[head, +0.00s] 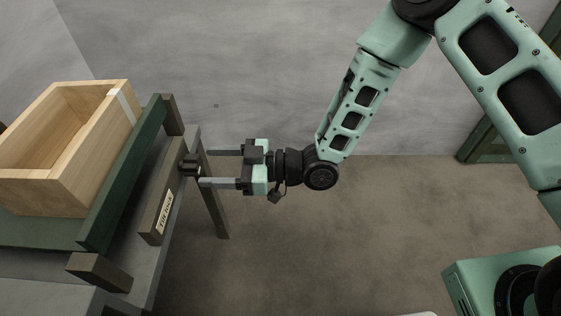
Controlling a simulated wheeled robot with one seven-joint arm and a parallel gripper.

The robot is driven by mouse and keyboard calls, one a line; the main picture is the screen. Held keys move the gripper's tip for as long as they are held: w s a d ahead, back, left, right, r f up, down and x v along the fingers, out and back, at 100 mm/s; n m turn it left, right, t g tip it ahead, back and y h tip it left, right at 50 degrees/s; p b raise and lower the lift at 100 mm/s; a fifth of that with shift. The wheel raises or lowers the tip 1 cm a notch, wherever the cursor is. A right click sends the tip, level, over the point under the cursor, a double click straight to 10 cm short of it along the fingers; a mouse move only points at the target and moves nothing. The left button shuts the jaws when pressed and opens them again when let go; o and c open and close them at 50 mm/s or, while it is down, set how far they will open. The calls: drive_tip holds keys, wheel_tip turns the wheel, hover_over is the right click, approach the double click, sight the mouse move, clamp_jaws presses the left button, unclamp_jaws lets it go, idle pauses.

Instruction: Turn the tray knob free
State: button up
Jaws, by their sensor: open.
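The tray knob (189,166) is a small dark piece on the outer face of a brown board (158,207) at the right edge of the bench. A pale label with dark lettering, too small to read surely, is on the board. My gripper (205,167) reaches in from the right with its two grey fingers apart. The fingertips are close to the knob, one on its upper side and one on its lower side in the picture. I cannot tell whether they touch it. Nothing is held between the fingers.
A light wooden crate (117,130), open and empty where visible, sits at the left behind a dark green rail (122,180). Brown blocks (100,271) stand at the rail's ends. A bench leg (215,208) runs down below my gripper.

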drive_tip(key=s+d+p, duration=0.1)
drive_tip(key=d, duration=1.3)
drive_tip(key=shift+p, duration=0.35)
drive_tip(key=w+d+r+m+t+h, duration=0.2)
drive_tip(key=d+r+m+h, duration=0.25)
drive_tip(key=h, duration=0.85)
drive_tip(key=s+d+r+m+g+h, duration=0.25)
drive_tip(key=s+r, duration=0.25)
drive_tip(key=s, duration=0.4)
drive_tip(key=s+d+r+m+g+h, duration=0.1)
drive_tip(key=s+d+r+m+h, duration=0.15)
drive_tip(key=s+r, duration=0.45)
wheel_tip(320, 180, up, 24)
drive_tip(key=s+p, duration=0.1)
drive_tip(key=p, duration=2.5)
drive_tip(key=shift+s+d+y, duration=0.25)
drive_tip(key=shift+s+y, duration=0.05)
drive_tip(key=shift+s, duration=0.1)
